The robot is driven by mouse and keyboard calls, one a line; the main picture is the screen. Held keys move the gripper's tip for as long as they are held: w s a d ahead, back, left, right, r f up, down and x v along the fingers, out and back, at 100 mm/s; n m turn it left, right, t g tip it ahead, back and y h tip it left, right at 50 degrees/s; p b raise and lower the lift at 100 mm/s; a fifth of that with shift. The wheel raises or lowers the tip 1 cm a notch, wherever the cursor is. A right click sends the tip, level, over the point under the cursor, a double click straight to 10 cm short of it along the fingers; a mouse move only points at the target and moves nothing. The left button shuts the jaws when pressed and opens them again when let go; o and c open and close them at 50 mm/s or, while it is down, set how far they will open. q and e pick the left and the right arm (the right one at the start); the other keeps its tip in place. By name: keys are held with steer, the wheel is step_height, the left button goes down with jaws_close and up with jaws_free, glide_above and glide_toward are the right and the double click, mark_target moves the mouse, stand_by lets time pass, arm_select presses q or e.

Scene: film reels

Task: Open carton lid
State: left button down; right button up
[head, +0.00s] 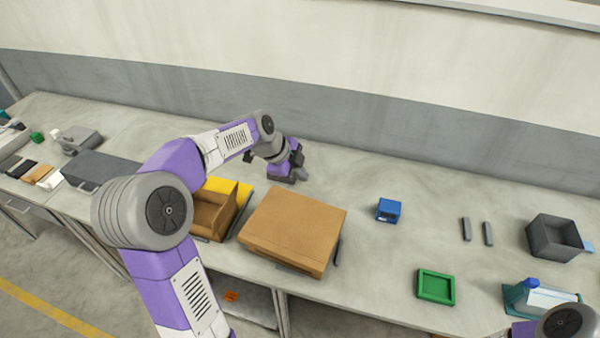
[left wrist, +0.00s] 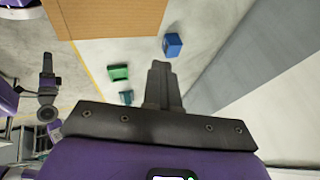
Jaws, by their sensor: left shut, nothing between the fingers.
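The brown carton (head: 292,222) stands on the grey worktop in the middle of the head view. Its flat top looks closed. My left gripper (head: 300,177) is behind the carton's back left corner in the head view, apart from it as far as I can see. In the left wrist view its fingers (left wrist: 160,78) are shut with nothing between them, and the brown carton surface (left wrist: 108,18) shows beyond them at the top. A small dark shape at the left of that view looks like my right gripper (left wrist: 47,62); its jaws are too small to read.
An open brown box (head: 212,212) and a yellow piece (head: 232,187) stand left of the carton. To the right are a blue box (head: 389,210), a green tray (head: 436,287), two grey bars (head: 466,229) and a grey bin (head: 553,238).

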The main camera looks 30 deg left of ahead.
arm_select(q)
steer(key=c, duration=0.8)
jaws_free()
steer(key=v, duration=0.7)
steer(key=shift+s+r, duration=0.1)
steer(key=shift+r, duration=0.15)
